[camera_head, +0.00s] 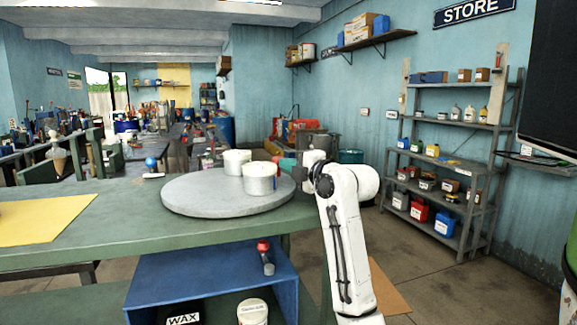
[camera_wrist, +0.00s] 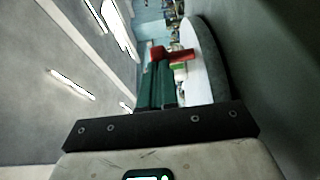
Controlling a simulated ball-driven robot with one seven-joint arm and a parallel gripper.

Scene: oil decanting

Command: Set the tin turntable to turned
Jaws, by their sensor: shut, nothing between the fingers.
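The tin turntable (camera_head: 190,197) is a round grey disc on the green bench in the head view, with two white tins, the rear tin (camera_head: 236,160) and the front tin (camera_head: 259,180), standing on it. A small red part (camera_head: 277,160) shows at the disc's right side. In the wrist view the turntable (camera_wrist: 212,60) appears tipped on its side, right of my fingers. A red block (camera_wrist: 172,53) shows by the fingertips; contact cannot be told. My gripper (camera_wrist: 157,65) is shut and empty. In the head view my wrist hides the fingers at the turntable's right edge.
A yellow sheet (camera_head: 40,220) lies on the bench at left. A metal rack (camera_head: 440,180) with tins stands at the right wall. The bench left of the turntable is mostly clear.

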